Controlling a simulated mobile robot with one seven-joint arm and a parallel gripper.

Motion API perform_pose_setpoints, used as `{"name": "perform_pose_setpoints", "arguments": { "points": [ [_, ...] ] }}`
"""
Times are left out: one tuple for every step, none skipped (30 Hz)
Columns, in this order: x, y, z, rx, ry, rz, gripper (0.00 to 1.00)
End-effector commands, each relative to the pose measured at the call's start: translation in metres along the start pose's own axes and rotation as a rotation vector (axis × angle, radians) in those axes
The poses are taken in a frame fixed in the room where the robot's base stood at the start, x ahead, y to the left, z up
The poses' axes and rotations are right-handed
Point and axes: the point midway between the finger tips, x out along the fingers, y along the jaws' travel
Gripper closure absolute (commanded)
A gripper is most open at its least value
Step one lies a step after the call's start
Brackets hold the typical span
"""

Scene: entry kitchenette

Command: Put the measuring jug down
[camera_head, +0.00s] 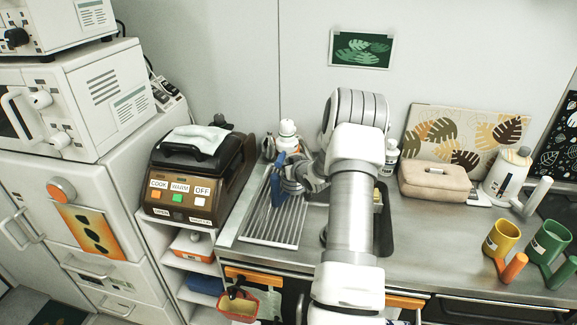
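My arm reaches over the counter, and my gripper (284,178) is at the left side of the sink, above the ribbed drainboard (268,230). A blue object (278,188) shows at the gripper, upright and narrow. I cannot tell whether it is the measuring jug or whether the fingers are closed on it. The fingertips are small and partly hidden. No other thing is clearly recognisable as the measuring jug.
A white bottle (287,138) stands behind the gripper. A brown cooker (196,182) is to the left. A beige case (435,180) and a white kettle (507,175) stand at the back right. The steel counter (435,250) is clear between sink and mugs.

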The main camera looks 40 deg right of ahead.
Motion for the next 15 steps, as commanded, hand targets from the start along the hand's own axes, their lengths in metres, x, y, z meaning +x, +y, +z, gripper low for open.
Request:
{"name": "perform_pose_setpoints", "arguments": {
  "points": [
    [-0.002,0.0,-0.004,0.0,0.0,0.0,0.63],
    [-0.004,0.001,-0.003,0.0,0.0,0.001,0.63],
    [-0.009,0.001,-0.002,0.0,0.0,0.001,0.63],
    [-0.013,0.001,-0.002,0.0,0.0,0.002,0.63],
    [-0.017,0.001,-0.002,0.0,-0.001,0.002,0.63],
    [-0.024,0.001,-0.002,0.0,0.0,0.003,0.63],
    [-0.029,0.001,-0.002,0.0,0.0,0.002,0.63],
    [-0.035,0.001,-0.002,0.0,0.0,0.002,0.63],
    [-0.043,0.001,-0.002,0.0,-0.001,0.003,0.63],
    [-0.05,0.002,-0.002,-0.001,0.0,0.003,0.63],
    [-0.056,0.001,-0.002,0.0,0.0,0.003,0.63],
    [-0.064,0.001,-0.002,-0.001,0.0,0.002,0.63],
    [-0.07,0.001,-0.002,-0.001,0.0,0.002,0.63],
    [-0.076,0.001,-0.002,-0.001,0.0,0.002,0.63],
    [-0.083,0.001,-0.002,0.0,0.001,0.002,0.63]
  ]
}}
